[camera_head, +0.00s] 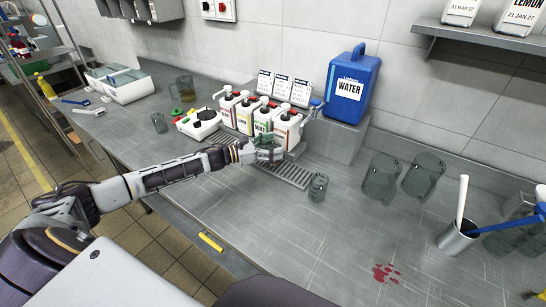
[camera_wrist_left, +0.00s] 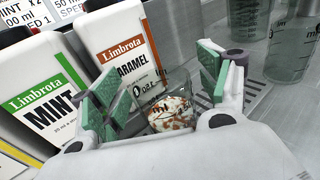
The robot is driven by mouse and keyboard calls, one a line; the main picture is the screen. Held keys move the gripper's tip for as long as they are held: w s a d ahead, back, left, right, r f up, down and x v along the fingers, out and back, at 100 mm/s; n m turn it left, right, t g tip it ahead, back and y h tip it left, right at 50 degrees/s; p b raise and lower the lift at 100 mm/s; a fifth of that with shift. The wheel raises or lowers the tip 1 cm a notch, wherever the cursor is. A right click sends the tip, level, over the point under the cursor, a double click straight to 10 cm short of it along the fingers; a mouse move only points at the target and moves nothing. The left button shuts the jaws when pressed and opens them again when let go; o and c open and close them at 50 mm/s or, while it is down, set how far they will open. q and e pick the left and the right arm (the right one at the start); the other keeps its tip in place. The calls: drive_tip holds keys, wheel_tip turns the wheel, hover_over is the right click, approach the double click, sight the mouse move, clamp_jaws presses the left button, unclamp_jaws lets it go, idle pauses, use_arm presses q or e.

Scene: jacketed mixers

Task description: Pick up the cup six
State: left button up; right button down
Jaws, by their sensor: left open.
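A small clear cup (camera_wrist_left: 172,98) with white and reddish-brown contents stands between the fingers of my left gripper (camera_wrist_left: 158,88) in the wrist view. I cannot read a number on it. The gripper is open, with green finger pads on both sides of the cup. In the head view my left gripper (camera_head: 264,153) is in front of the white pump bottles, over the drip grate, and largely hides that cup. My right gripper is not in view.
White pump bottles (camera_head: 264,122) stand close behind the gripper; the caramel bottle (camera_wrist_left: 122,45) is nearest the cup. A blue water jug (camera_head: 348,85), clear jugs (camera_head: 381,180) and a steel holder (camera_head: 456,240) stand right. A red spill (camera_head: 386,273) marks the front counter.

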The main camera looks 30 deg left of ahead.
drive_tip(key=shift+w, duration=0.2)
use_arm(q)
drive_tip(key=c, duration=1.5)
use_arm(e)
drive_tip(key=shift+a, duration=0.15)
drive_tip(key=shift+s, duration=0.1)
use_arm(q)
drive_tip(key=shift+r, duration=0.1)
